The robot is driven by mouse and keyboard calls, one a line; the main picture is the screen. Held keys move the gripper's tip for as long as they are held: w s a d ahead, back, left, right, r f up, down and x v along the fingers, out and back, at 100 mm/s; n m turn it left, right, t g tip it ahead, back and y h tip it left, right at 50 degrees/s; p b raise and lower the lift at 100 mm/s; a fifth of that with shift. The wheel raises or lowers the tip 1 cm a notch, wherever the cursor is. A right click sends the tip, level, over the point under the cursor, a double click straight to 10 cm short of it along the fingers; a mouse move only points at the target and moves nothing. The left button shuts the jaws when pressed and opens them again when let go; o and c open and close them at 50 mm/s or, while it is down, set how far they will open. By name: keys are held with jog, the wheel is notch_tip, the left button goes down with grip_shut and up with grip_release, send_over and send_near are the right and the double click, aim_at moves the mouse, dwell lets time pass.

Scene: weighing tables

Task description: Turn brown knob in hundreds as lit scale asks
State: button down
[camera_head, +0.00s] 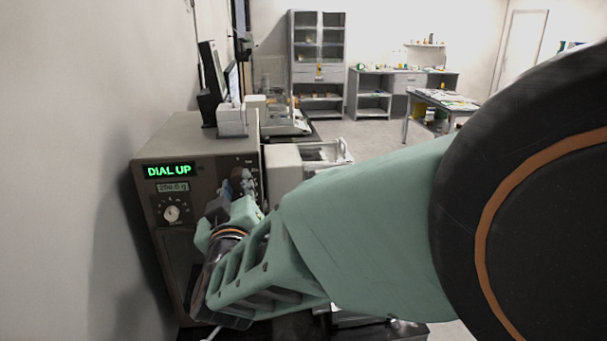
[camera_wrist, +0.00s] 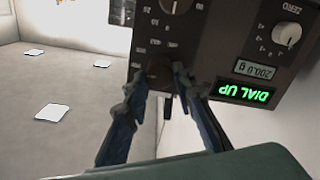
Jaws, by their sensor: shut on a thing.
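The scale is a dark brown-grey cabinet (camera_head: 185,150) standing at the left in the head view. Its lit green display (camera_head: 169,171) reads DIAL UP, and the small readout (camera_head: 172,187) below it shows 200.0 g. In the wrist view the panel is upside down. My gripper (camera_wrist: 162,76) has its two fingers at the panel, one on each side of a dark brown knob (camera_wrist: 162,82), shut on it. The fingers hide much of this knob, and its pointer setting cannot be read. Printed numbers surround it.
A white ZERO knob (camera_wrist: 287,34) and another knob (camera_wrist: 175,5) share the panel. White boxes (camera_head: 232,120) and a monitor (camera_head: 212,75) stand on or behind the cabinet. A glass-sided balance (camera_head: 288,122) is farther back. A wall closes the left side.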

jog(key=shift+n, duration=0.8)
jog(key=c, duration=1.6)
grip_release()
